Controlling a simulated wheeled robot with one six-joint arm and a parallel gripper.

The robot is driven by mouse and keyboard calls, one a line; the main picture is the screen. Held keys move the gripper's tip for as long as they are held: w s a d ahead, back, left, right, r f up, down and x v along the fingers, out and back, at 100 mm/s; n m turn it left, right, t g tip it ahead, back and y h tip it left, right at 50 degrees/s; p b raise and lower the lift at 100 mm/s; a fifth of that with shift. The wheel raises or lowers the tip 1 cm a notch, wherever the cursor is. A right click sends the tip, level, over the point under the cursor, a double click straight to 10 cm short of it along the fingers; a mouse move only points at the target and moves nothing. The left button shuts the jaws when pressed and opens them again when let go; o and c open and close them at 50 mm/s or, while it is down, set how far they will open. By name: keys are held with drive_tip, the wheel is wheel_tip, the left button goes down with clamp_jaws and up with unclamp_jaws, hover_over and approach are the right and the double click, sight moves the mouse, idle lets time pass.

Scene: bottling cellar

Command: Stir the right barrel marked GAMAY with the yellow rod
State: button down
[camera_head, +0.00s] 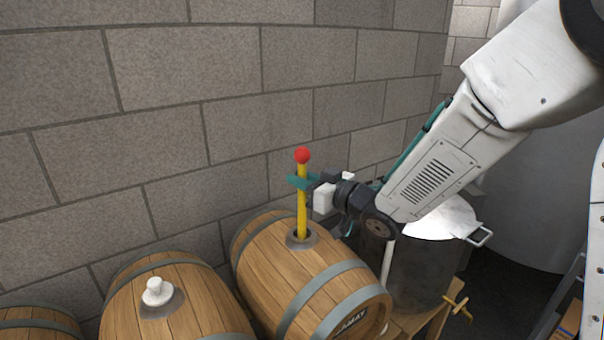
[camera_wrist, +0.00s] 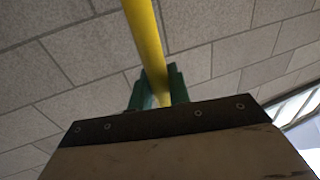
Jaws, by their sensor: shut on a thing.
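The yellow rod (camera_head: 302,213) with a red ball on top stands upright in the open bung hole of the right barrel (camera_head: 283,262), whose end shows letters reading "AMAY". The rod's lower end is hidden inside the barrel. My gripper (camera_head: 302,181) is shut on the rod below the red ball, above the barrel. In the wrist view the yellow rod (camera_wrist: 146,40) runs between the green fingers (camera_wrist: 157,88).
A barrel (camera_head: 185,305) with a white bung (camera_head: 157,291) in its top lies to the left. Another barrel (camera_head: 38,322) is partly cut off at the far left. A dark drum (camera_head: 425,275) with a pale top stands right of the marked barrel. A stone block wall (camera_head: 180,100) is close behind.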

drive_tip(key=shift+f, duration=1.15)
